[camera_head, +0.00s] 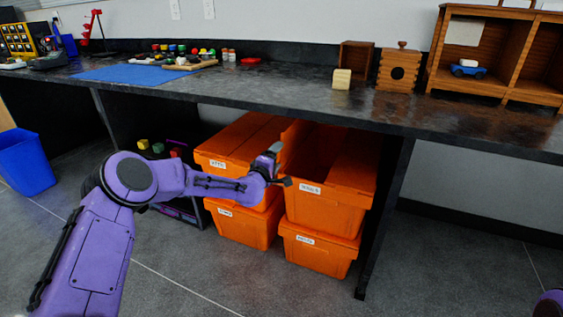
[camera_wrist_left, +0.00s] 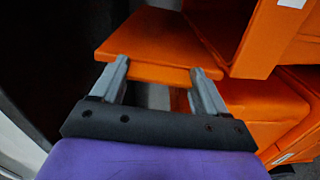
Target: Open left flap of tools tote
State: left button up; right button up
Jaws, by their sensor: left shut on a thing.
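Orange totes are stacked in two columns under the workbench. The upper right tote (camera_head: 325,205) has a white front label too small to read surely. Its left flap (camera_head: 294,140) stands raised, with a dark opening to its right; its right side looks still covered. My left gripper (camera_head: 275,164) is at the left front of this tote, by the raised flap. In the left wrist view, my left gripper (camera_wrist_left: 158,66) has its fingers shut on an orange panel (camera_wrist_left: 155,38), apparently this flap; the exact contact is unclear. My right gripper is out of view.
The upper left tote (camera_head: 237,139) looks closed, and lower totes (camera_head: 318,256) stand beneath. The black bench top (camera_head: 310,100) overhangs them, with a bench leg (camera_head: 385,215) close on the right. A blue bin (camera_head: 25,165) stands far left. The floor in front is clear.

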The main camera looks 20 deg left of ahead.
pick_arm(q)
jog(key=shift+a+n, duration=0.35)
jog(key=shift+n, duration=0.15)
jog(key=shift+a, duration=0.1)
jog(key=o, duration=1.5)
jog(key=s+p, duration=0.2)
jog(key=s, duration=0.8)
jog(key=shift+s, duration=0.35)
